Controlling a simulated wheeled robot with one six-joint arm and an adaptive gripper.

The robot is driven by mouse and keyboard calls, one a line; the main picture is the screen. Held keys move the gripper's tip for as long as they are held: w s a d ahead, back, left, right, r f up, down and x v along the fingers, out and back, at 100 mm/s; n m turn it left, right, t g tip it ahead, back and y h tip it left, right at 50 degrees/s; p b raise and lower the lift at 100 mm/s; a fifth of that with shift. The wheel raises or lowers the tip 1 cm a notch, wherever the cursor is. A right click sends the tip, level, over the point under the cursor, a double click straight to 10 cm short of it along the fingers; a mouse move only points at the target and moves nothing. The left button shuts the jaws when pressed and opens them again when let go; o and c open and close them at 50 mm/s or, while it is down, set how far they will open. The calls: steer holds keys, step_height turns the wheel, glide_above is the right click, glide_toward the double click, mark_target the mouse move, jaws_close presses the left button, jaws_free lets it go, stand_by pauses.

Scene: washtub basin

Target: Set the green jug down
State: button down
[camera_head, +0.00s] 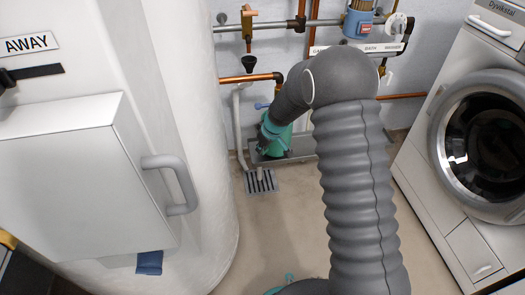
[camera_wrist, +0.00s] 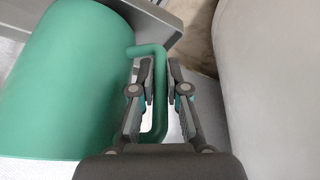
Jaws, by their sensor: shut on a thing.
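The green jug (camera_head: 279,143) shows in the head view at the foot of the back wall, partly hidden by my arm. In the wrist view the jug's smooth round body (camera_wrist: 60,80) fills the left side. Its green handle (camera_wrist: 160,100) runs between the two fingers of my gripper (camera_wrist: 160,78), which is shut on it. In the head view the jug overlaps the low grey metal basin (camera_head: 325,148). I cannot tell whether its base touches anything.
A floor drain grate (camera_head: 261,181) lies left of the basin. A white washing machine (camera_head: 470,150) stands at right. A white cabinet (camera_head: 70,180) with a grey handle is at left. The middle floor is clear.

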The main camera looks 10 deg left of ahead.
steer(key=shift+f, duration=1)
steer(key=shift+f+b, duration=0.25)
steer(key=shift+b, duration=0.1)
steer(key=c, duration=1.2)
jaws_free()
steer(key=shift+r, duration=0.1)
steer(key=shift+r+p, duration=0.2)
steer(key=shift+p, duration=0.15)
steer(key=p+v, duration=0.1)
steer(key=v, duration=1.1)
